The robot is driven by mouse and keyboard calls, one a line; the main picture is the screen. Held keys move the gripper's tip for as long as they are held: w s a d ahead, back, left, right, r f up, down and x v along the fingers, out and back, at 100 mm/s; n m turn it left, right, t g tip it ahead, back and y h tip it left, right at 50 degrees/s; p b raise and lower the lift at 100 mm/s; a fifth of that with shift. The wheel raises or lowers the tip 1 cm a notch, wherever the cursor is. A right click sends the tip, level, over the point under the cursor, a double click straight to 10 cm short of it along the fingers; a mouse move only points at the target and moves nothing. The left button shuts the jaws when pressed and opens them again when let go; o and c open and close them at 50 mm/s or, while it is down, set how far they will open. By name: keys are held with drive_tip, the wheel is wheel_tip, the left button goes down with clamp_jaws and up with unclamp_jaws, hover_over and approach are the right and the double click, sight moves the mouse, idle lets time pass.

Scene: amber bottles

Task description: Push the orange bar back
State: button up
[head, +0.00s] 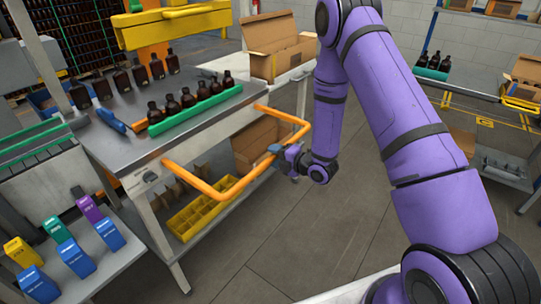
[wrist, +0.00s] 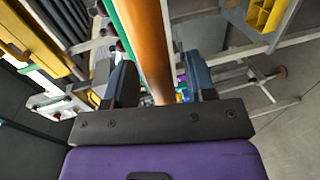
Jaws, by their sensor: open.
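The orange bar (head: 233,192) is a U-shaped rail sticking out from the front of the steel workbench (head: 110,140). My gripper (head: 279,150) is at the bar's outer stretch, toward its right corner. In the wrist view the orange bar (wrist: 149,40) runs lengthwise between the two dark fingers of my gripper (wrist: 160,75). The fingers are apart, one on each side of the bar, with visible space beside it. I cannot tell whether either finger touches the bar.
Several amber bottles (head: 187,98) stand behind a green strip (head: 195,110) on the bench top. An open cardboard box (head: 270,45) stands at the bench's far end. A yellow divided crate (head: 195,218) lies on the lower shelf. The grey floor (head: 310,235) in front is clear.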

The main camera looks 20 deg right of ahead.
drive_tip(key=shift+x, duration=1.15)
clamp_jaws()
approach(217, 131)
drive_tip(key=x, duration=0.4)
drive_tip(key=shift+w+a+f, duration=0.2)
drive_tip(key=shift+w+f, duration=0.1)
drive_tip(key=shift+f, duration=0.05)
drive_tip(key=shift+w+a+r, duration=0.1)
drive_tip(key=shift+w+a, duration=0.3)
drive_tip(key=shift+w, duration=0.2)
unclamp_jaws()
drive_tip(key=shift+w+a, duration=0.1)
